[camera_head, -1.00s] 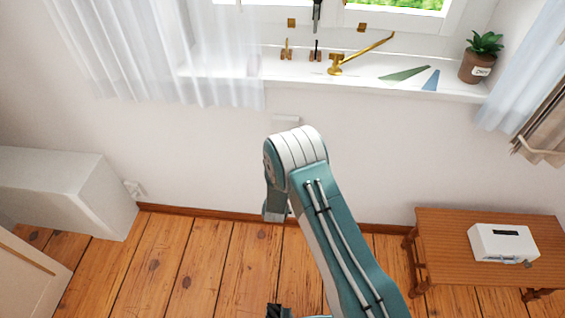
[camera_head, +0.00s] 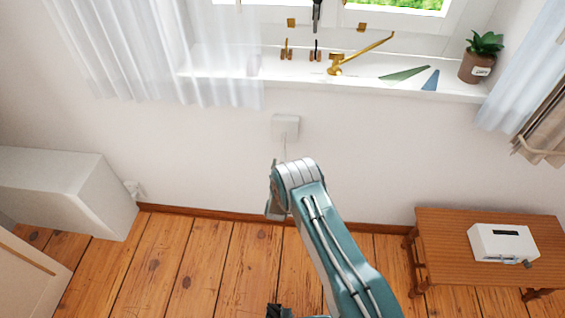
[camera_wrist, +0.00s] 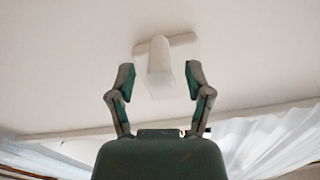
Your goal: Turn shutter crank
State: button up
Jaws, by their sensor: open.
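A white wall box (camera_head: 285,126) is on the wall below the windowsill, with a thin pale rod hanging from it. I take it for the shutter crank. In the wrist view, a pale rounded handle (camera_wrist: 160,62) stands out in front of a white plate (camera_wrist: 184,42). My gripper (camera_wrist: 159,82) is open, with one finger on each side of the handle in the picture. Gaps show on both sides, and I cannot tell the depth between them.
The windowsill (camera_head: 225,72) carries brass fittings (camera_head: 337,66) and a potted plant (camera_head: 478,62). A sheer curtain (camera_head: 165,60) hangs at left. A wooden table (camera_head: 450,235) with a white box (camera_head: 503,243) stands at right, a white cabinet (camera_head: 65,190) at left.

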jog(key=shift+w, duration=0.65)
grip_shut()
jog(key=shift+d, duration=0.2)
